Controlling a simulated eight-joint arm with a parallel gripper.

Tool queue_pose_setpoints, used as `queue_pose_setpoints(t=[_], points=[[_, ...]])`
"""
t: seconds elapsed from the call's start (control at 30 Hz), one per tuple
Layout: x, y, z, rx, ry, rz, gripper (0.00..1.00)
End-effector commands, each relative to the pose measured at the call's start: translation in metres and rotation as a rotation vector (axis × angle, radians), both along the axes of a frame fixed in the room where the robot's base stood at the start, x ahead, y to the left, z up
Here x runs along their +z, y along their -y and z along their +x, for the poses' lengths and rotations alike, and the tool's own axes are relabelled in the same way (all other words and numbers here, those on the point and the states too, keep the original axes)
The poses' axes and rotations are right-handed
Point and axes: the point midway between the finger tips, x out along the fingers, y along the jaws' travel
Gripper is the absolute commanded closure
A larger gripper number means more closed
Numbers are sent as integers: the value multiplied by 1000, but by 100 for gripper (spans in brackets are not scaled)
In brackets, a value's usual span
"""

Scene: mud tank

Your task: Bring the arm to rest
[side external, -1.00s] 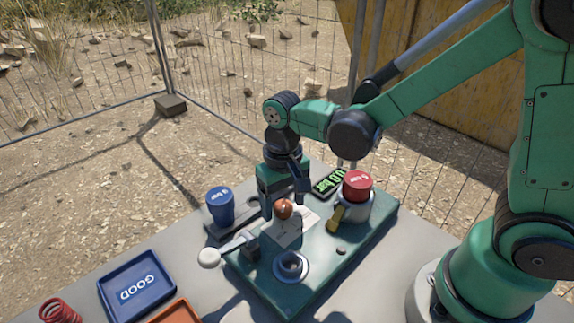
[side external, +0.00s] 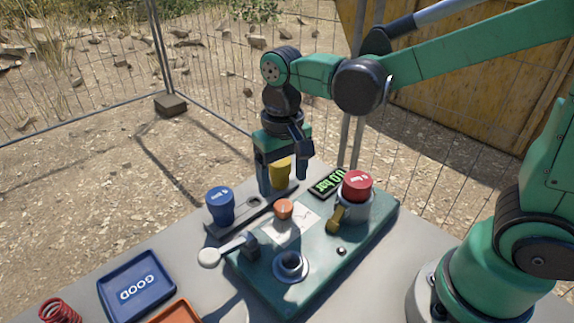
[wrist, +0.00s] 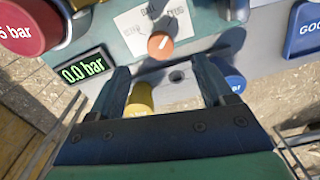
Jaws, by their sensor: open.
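My gripper (side external: 283,184) is open and holds nothing. It hangs above the far edge of the green panel (side external: 318,262), and both fingers (wrist: 163,82) show spread apart in the wrist view. An orange knob (side external: 284,208) stands on the panel, below and in front of the gripper; it also shows in the wrist view (wrist: 160,45). A yellow cup-shaped piece (side external: 281,171) shows behind the fingers, partly hidden by them, and in the wrist view (wrist: 139,100) it is near the left finger.
A blue cup (side external: 220,203) stands in the grey rack left of the gripper. A red-capped piece (side external: 357,184) sits in a holder beside a display reading 0.0 bar (side external: 326,185). A white-ended lever (side external: 210,257) sticks out left. A blue GOOD tray (side external: 137,286) and red spring (side external: 60,311) lie front left.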

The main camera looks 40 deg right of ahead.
Motion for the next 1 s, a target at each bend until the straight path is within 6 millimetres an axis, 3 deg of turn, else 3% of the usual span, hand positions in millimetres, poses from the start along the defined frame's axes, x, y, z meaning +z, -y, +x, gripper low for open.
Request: queue_pose_setpoints(t=[0.33,0.7,1.0], points=[[6,6,-3,12,47,8,26],[31,47,-28,134,463,-10,26],[33,60,-35,183,620,-59,26]])
